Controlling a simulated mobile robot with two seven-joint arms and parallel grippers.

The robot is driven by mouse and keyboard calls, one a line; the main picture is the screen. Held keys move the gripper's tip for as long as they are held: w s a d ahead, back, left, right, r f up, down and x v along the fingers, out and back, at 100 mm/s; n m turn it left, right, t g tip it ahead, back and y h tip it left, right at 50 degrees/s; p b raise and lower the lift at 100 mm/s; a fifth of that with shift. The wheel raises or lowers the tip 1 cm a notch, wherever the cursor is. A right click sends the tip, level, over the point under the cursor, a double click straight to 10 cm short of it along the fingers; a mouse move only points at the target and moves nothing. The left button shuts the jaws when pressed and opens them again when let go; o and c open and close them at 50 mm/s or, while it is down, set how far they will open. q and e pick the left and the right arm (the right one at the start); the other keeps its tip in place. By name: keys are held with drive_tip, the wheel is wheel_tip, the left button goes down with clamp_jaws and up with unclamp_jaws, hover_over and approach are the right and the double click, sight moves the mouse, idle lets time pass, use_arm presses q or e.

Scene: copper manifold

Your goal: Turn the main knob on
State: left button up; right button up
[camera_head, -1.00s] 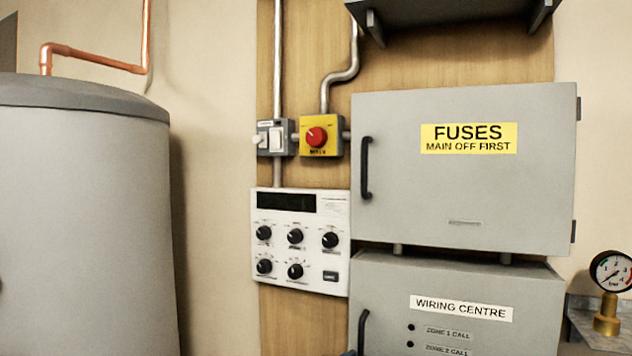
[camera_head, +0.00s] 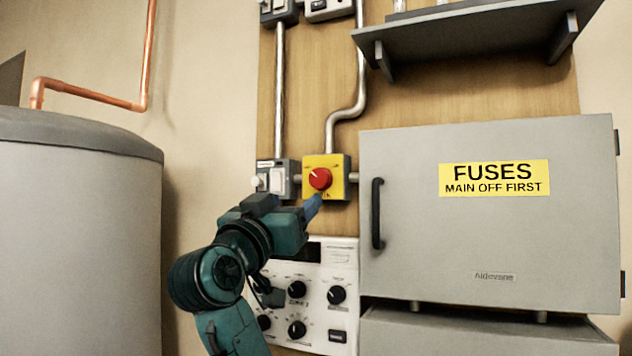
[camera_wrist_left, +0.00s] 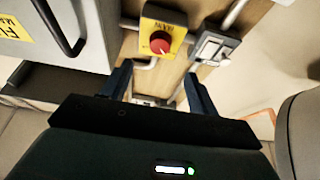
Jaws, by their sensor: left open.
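The main knob (camera_head: 320,178) is a round red knob on a yellow box (camera_head: 340,190) on the wooden board. It also shows in the left wrist view (camera_wrist_left: 160,43), beyond the fingers and upside down, with the word MAIN on the plate. My left gripper (camera_head: 314,205) is just below the knob in the head view. In the left wrist view my left gripper (camera_wrist_left: 157,82) has its two fingers spread apart with nothing between them. The knob is apart from the fingers there. Part of the yellow plate's lower lettering is hidden by a fingertip in the head view. My right gripper is not in view.
A grey switch box (camera_head: 276,180) sits left of the yellow box. The fuses cabinet (camera_head: 480,230) with a black handle (camera_head: 377,213) is close on the right. A white control panel (camera_head: 340,262) is below, partly behind my arm. A grey tank (camera_head: 75,220) stands left.

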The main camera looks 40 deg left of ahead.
sight(318, 180)
use_arm(q)
drive_tip(key=p+x, duration=0.2)
drive_tip(key=x, duration=0.7)
drive_tip(key=shift+w+r+p, duration=0.15)
drive_tip(key=shift+w+p, duration=0.15)
drive_tip(key=shift+p, duration=0.05)
drive_tip(key=shift+w+a+r, duration=0.1)
drive_tip(key=shift+w+a, duration=0.05)
drive_tip(key=shift+w, duration=0.3)
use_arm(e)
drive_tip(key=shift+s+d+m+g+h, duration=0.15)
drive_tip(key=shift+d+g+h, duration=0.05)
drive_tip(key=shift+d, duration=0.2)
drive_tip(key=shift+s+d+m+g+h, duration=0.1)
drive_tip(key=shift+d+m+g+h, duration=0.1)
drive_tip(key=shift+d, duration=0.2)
use_arm(q)
drive_tip(key=c, duration=0.9)
drive_tip(key=shift+c, duration=0.3)
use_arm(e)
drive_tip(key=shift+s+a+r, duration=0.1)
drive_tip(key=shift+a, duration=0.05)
